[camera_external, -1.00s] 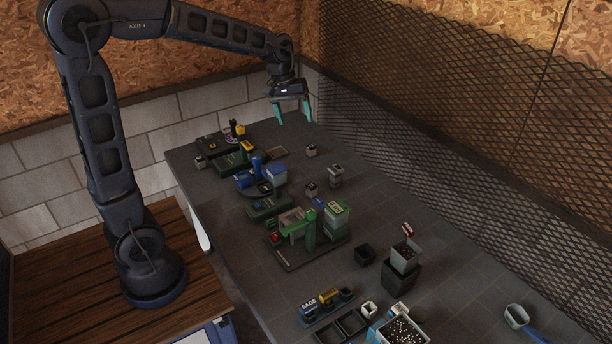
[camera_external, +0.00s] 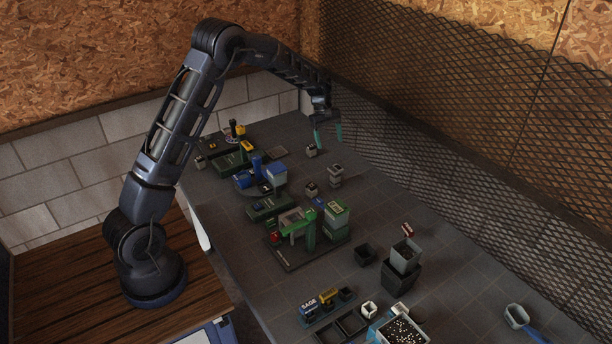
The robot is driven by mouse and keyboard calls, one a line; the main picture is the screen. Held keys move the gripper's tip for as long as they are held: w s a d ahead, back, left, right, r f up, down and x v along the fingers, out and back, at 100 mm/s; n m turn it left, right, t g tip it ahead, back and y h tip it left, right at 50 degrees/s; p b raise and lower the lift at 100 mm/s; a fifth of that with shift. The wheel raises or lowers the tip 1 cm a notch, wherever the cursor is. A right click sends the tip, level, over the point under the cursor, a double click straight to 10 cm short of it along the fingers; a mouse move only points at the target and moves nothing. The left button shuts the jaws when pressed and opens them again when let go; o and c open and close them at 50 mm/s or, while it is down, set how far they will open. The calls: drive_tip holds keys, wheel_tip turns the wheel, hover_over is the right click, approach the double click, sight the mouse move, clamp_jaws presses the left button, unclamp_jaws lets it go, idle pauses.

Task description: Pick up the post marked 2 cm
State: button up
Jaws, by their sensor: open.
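My gripper (camera_external: 329,142) has teal fingers spread apart with nothing between them. It points down above the far right part of the dark table. A small grey block with a dark top (camera_external: 311,152) is just left of and below the fingers in the picture. A taller grey block (camera_external: 335,175) stands nearer the camera, and another small block (camera_external: 311,189) is to its left. One more small grey block (camera_external: 200,162) sits at the table's left edge. Any of these could be the post; the 2 cm marking is too small to read.
A blue device (camera_external: 249,177) and a green press-like device (camera_external: 307,233) stand along the table (camera_external: 440,270). Mesh fencing (camera_external: 470,130) borders the right.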

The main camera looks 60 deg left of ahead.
drive_tip(key=n, duration=0.2)
approach(338, 168)
drive_tip(key=f, duration=0.1)
drive_tip(key=shift+h, duration=0.3)
drive_tip(key=shift+x, duration=5.55)
drive_tip(key=shift+a, duration=0.1)
drive_tip(key=c, duration=1.1)
